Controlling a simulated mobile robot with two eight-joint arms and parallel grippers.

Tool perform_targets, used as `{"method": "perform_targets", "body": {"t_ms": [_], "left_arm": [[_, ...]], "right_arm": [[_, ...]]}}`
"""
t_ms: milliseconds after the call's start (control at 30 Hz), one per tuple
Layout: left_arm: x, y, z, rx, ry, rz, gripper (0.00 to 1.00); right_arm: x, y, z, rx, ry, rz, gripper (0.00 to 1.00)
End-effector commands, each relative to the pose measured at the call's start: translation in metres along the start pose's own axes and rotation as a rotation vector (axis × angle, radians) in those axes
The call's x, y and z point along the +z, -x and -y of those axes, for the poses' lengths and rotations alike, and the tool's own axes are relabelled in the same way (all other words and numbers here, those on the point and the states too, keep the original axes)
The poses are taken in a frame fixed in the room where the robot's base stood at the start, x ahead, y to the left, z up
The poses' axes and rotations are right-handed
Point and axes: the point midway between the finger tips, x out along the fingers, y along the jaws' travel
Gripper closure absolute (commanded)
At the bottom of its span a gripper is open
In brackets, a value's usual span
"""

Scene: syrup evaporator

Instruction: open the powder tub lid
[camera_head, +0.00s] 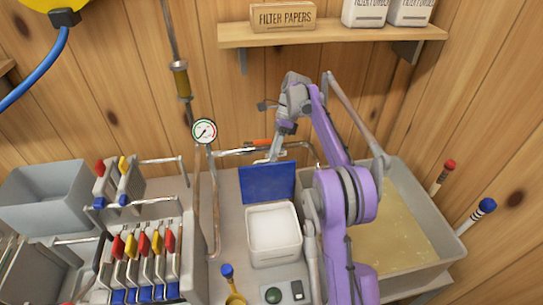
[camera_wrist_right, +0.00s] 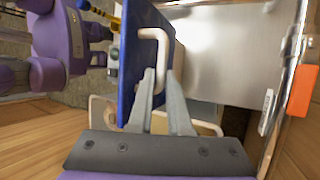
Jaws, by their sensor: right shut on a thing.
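The powder tub (camera_head: 274,251) is a white square tub on the bench, with pale powder (camera_head: 273,227) showing inside. Its blue lid (camera_head: 267,183) stands up at the tub's back edge, so the tub's top is uncovered. My right gripper (camera_head: 275,151) is behind the lid's upper edge. In the right wrist view, the blue lid (camera_wrist_right: 133,55) stands on edge with a pale bent handle (camera_wrist_right: 155,36). The right gripper's fingers (camera_wrist_right: 160,80) are shut on this handle. In the head view the lid hides the handle. My left gripper does not show.
A grey basin (camera_head: 408,235) with tan contents lies right of the tub, partly behind my right arm. A rack with colored handles (camera_head: 145,245) stands left. A pressure gauge (camera_head: 204,130) and pipes rise behind. A shelf (camera_head: 330,33) hangs above.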

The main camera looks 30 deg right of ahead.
Motion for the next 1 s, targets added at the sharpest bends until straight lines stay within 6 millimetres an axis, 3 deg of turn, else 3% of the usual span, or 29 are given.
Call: {"method": "perform_targets", "body": {"t_ms": [133,167,300,667,1000], "left_arm": [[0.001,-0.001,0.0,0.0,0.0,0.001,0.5],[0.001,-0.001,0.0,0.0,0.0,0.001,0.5],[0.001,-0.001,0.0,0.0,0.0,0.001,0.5],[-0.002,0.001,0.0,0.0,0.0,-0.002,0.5],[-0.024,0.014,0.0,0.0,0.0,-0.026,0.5]], "right_arm": [[-0.007,-0.002,0.002,-0.002,-0.01,-0.01,1.0],[-0.007,-0.002,0.002,-0.002,-0.01,-0.01,0.82],[-0.007,-0.001,0.001,-0.002,-0.009,-0.009,0.57],[-0.006,0.009,0.001,-0.003,-0.009,-0.009,0.55],[0.001,0.065,0.001,-0.005,-0.004,-0.007,0.55]]}}
